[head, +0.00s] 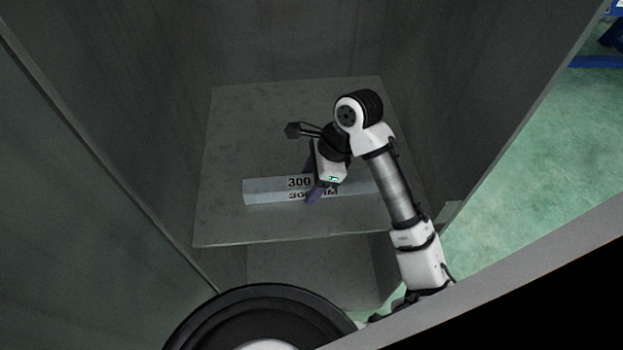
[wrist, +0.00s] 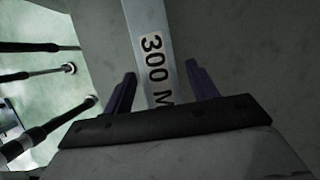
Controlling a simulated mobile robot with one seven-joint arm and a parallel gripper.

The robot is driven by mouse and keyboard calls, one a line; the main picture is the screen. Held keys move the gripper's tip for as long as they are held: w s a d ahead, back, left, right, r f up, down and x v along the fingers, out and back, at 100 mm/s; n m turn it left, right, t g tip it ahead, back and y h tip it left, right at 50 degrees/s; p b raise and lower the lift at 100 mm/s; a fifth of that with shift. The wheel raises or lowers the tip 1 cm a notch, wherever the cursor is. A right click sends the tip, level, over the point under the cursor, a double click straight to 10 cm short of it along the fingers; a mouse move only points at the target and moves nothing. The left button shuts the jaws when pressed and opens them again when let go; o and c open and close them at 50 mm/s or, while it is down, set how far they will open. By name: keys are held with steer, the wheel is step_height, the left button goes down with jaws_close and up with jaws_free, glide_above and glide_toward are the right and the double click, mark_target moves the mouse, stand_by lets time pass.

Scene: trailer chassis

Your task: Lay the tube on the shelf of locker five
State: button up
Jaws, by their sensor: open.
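The tube (head: 262,190) is a pale grey square-sided bar with a label reading "300" and part of an "M". It lies flat across the grey locker shelf (head: 230,130) in the head view, fully over the shelf. In the wrist view the tube (wrist: 148,22) runs between the two dark purple fingers. My gripper (head: 314,180) is open over the tube, with one finger on each side; it also shows in the wrist view (wrist: 158,88). I cannot tell whether the fingers touch the tube. My gripper hides part of the tube's right half. No locker number is visible.
Grey locker walls (head: 110,130) rise on the left, at the back and on the right. The shelf's front edge (head: 290,240) is clear, with a lower compartment beneath. Green floor (head: 510,180) shows at right. Several dark rods (wrist: 45,47) show at left in the wrist view.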

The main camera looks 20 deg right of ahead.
steer(key=p+v, duration=0.1)
steer(key=v, duration=1.1)
